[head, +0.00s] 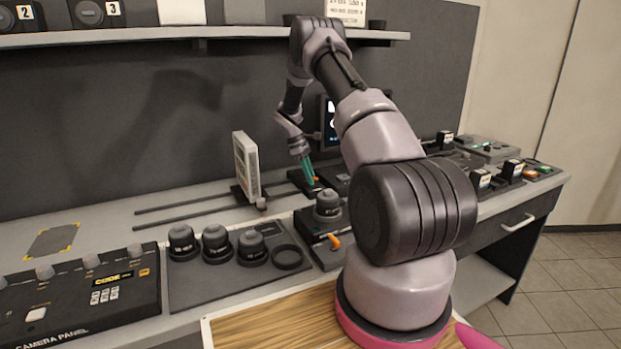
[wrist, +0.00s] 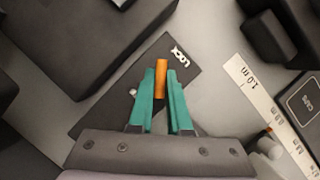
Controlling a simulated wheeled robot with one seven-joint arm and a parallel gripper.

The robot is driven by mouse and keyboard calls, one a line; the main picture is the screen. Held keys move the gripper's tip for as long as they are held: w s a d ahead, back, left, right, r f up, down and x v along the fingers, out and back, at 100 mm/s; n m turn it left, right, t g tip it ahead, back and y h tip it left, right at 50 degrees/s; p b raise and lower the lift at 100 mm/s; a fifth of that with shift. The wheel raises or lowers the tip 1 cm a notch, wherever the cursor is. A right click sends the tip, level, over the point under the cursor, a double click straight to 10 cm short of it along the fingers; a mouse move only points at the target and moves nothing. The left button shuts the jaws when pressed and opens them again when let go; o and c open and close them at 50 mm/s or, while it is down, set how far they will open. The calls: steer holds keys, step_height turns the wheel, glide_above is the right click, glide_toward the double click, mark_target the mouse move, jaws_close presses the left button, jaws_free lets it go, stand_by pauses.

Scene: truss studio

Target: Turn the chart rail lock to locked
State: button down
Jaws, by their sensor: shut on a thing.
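The chart rail lock is a dark plate (wrist: 108,100) marked LOCK with an orange lever (wrist: 161,76), seen in the wrist view. My gripper (wrist: 161,92) has teal fingers, shut on the lever, one on each side, with the lever's far end sticking out beyond the tips. In the head view my gripper (head: 308,174) reaches down at the back of the desk, and only a little orange shows by its tips. The chart (head: 246,165) stands upright on the rails (head: 180,208), left of my gripper. I cannot tell the lock's position from the lever.
A scale strip (wrist: 262,100) marked 1.0 m lies right of the lock in the wrist view. Dark blocks surround it. In the head view, several round dark lenses (head: 216,243) and an orange-handled mount (head: 327,208) stand in front. A shelf (head: 200,35) runs above.

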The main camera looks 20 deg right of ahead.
steer(key=m, duration=0.2)
steer(key=m+g+y, duration=0.1)
steer(key=m, duration=0.1)
steer(key=shift+w+d+m+y, duration=0.1)
steer(key=shift+d+m+y, duration=0.05)
steer(key=shift+m+y, duration=0.75)
steer(key=shift+m, duration=1.3)
steer(key=c, duration=0.9)
jaws_free()
steer(key=v, duration=1.1)
steer(key=shift+d, duration=0.2)
